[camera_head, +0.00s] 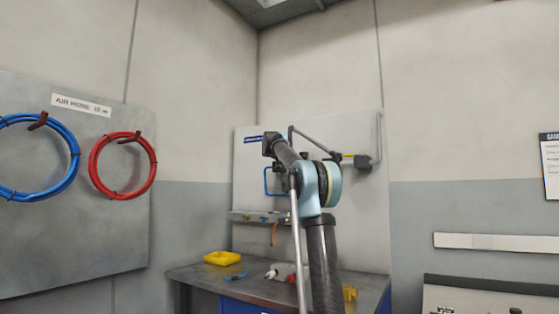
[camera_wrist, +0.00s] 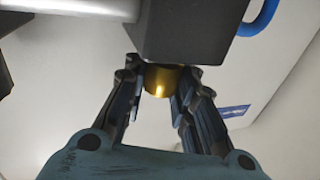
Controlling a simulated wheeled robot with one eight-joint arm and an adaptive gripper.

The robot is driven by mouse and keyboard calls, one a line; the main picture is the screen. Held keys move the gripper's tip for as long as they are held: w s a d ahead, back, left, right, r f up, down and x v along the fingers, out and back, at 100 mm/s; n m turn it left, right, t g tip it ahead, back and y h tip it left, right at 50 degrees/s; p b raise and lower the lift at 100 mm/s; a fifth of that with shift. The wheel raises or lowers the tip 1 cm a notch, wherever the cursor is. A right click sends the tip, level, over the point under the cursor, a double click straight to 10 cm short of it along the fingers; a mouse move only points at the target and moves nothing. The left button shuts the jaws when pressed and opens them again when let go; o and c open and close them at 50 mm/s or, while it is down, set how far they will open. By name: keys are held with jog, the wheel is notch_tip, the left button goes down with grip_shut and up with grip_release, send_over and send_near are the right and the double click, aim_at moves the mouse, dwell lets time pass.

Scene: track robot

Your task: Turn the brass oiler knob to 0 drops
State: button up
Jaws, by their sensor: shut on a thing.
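The brass oiler knob (camera_wrist: 162,80) shows in the wrist view as a shiny gold cylinder under a dark block (camera_wrist: 182,30). My gripper (camera_wrist: 160,84) has one finger on each side of the knob and is shut on it. The knob's upper end meets the block, and no drop scale or marking is visible. In the head view my arm stands in front of the panel (camera_head: 360,215) on the back wall, and the knob is hidden there. My gripper cannot be made out clearly in that view.
A grey pipe (camera_head: 377,140) runs on the panel's right. Blue hose (camera_head: 75,150) and red hose (camera_head: 92,165) coils hang on the left board. In the wrist view a blue tube (camera_wrist: 262,20) is close to the block.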

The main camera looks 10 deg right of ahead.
jog(key=shift+n+y, duration=0.3)
jog(key=shift+y, duration=0.2)
grip_shut()
jog(key=shift+n+t+y, duration=0.2)
jog(key=shift+n+y, duration=0.85)
jog(key=shift+y, duration=0.55)
jog(key=shift+n+t+y, duration=0.2)
jog(key=shift+n+y, duration=0.85)
jog(key=shift+y, duration=0.55)
grip_release()
jog(key=o, duration=1.1)
jog(key=shift+s+d, duration=0.2)
jog(key=shift+s, duration=1.75)
jog(key=shift+s+d, duration=0.25)
jog(key=shift+s, duration=1.75)
jog(key=shift+s+d, duration=0.2)
jog(key=shift+s, duration=1.75)
